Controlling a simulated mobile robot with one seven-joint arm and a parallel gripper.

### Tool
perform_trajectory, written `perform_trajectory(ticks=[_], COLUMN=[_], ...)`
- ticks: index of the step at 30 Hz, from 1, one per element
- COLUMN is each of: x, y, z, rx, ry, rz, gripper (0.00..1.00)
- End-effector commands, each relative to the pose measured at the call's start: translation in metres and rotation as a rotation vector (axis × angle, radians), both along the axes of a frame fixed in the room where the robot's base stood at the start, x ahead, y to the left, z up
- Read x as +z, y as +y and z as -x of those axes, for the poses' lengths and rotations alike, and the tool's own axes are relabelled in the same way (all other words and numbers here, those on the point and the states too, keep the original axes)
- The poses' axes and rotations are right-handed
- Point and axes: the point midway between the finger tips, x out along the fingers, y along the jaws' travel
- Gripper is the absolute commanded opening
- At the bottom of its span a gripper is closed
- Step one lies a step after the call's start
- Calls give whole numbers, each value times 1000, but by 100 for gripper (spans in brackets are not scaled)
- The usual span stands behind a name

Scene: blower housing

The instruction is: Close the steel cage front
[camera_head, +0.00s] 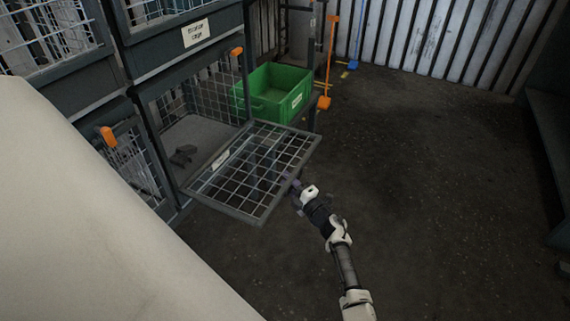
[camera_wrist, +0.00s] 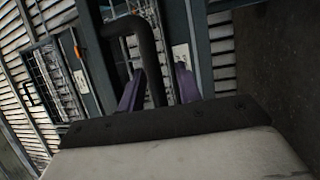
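The steel cage front (camera_head: 262,168) is a grey-framed wire mesh panel. It is open, folded down and out from the cage opening, with a white label on its frame. My gripper (camera_head: 290,182) is at the panel's right outer edge, its purple fingers partly hidden by the mesh and frame. In the wrist view my gripper (camera_wrist: 160,78) has its two purple fingers spread apart. A dark bent bar, which looks like a handle (camera_wrist: 150,50), passes between them, with a gap visible on its right side.
A green crate (camera_head: 272,92) stands just behind the panel. Orange latches sit on neighbouring frames. An orange post (camera_head: 328,60) stands further back. The floor to the right is clear.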

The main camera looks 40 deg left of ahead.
Motion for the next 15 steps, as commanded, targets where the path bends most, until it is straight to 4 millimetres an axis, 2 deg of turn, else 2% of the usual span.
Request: perform_trajectory(ticks=[8, 15], x=[0, 0], y=[0, 0], z=[0, 0], rx=[0, 0], ry=[0, 0], rz=[0, 0], gripper=[33, 2])
